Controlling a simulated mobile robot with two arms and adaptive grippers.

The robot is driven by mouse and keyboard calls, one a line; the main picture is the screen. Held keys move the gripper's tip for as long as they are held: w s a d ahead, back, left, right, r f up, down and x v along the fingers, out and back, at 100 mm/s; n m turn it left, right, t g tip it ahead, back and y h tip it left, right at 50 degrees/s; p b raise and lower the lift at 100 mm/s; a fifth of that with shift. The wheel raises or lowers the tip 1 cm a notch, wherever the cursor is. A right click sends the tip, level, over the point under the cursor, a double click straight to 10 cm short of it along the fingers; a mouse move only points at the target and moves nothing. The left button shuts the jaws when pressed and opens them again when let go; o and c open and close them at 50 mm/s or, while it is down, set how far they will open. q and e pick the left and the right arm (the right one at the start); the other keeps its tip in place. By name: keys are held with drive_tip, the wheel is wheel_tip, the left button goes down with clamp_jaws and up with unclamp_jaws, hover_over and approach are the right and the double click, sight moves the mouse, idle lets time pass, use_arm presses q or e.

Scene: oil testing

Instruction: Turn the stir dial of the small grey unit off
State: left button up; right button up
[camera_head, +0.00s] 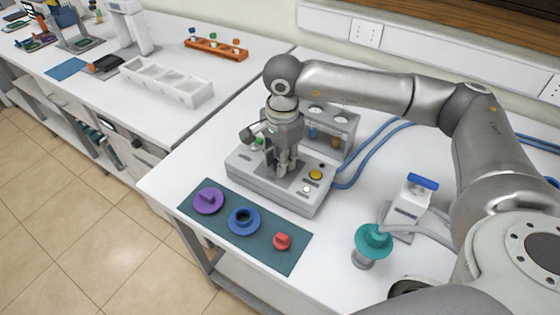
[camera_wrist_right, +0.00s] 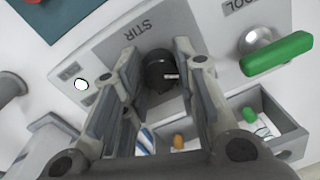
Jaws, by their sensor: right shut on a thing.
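The small grey unit (camera_head: 248,172) stands on the white bench, with a yellow button (camera_head: 315,174) on its top. A white mark on the dial points to the right in that view. My right gripper (camera_head: 284,168) reaches down onto the unit from above and hides the dial in the head view. In the wrist view the right gripper (camera_wrist_right: 157,62) has its fingers on either side of the dial, shut on it. My left gripper is not in view.
A green handle (camera_wrist_right: 278,54) sits beside the dial. A grey rack with vials (camera_head: 345,125) stands behind the unit, with blue hoses. A dark teal mat (camera_head: 265,252) with purple, blue and red parts lies in front. A blue-handled valve (camera_head: 422,182) is at right.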

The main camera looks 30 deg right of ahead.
drive_tip(key=shift+w+r, duration=0.1)
drive_tip(key=o, duration=1.1)
drive_tip(key=shift+c, duration=0.2)
wheel_tip(320, 180, up, 12)
drive_tip(key=shift+s, duration=0.35)
